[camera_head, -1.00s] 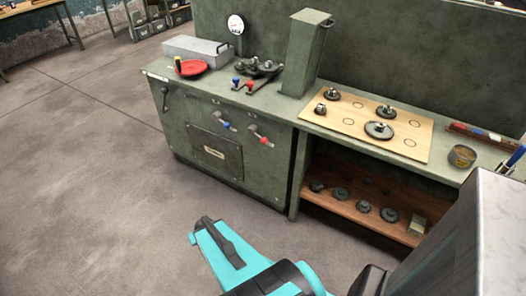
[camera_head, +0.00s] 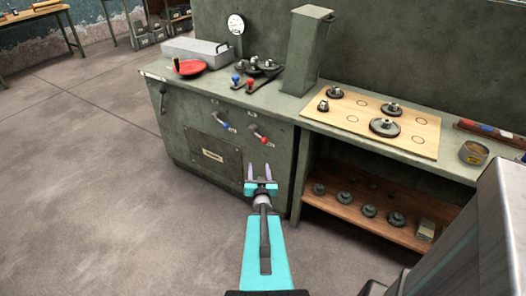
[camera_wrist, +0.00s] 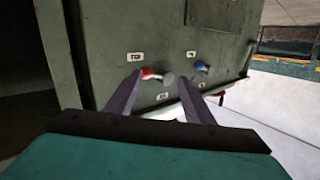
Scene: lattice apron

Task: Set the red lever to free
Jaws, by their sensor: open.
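The red lever (camera_head: 259,135) is on the front panel of the green cabinet. Its grey arm slopes down to the right to a red knob, with small labels around it. In the wrist view the red knob (camera_wrist: 148,73) shows just beyond the fingertips, with its grey hub to its right. My gripper (camera_head: 260,168) is open and empty, below the lever in the head view and apart from it. In the wrist view my gripper's fingers (camera_wrist: 160,79) frame the lever. The label wording is too small to read.
A blue-knobbed lever (camera_head: 222,121) is left of the red one on the panel. A wooden board (camera_head: 345,112) with gears lies to the right, above an open shelf (camera_head: 345,206). Floor in front is clear.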

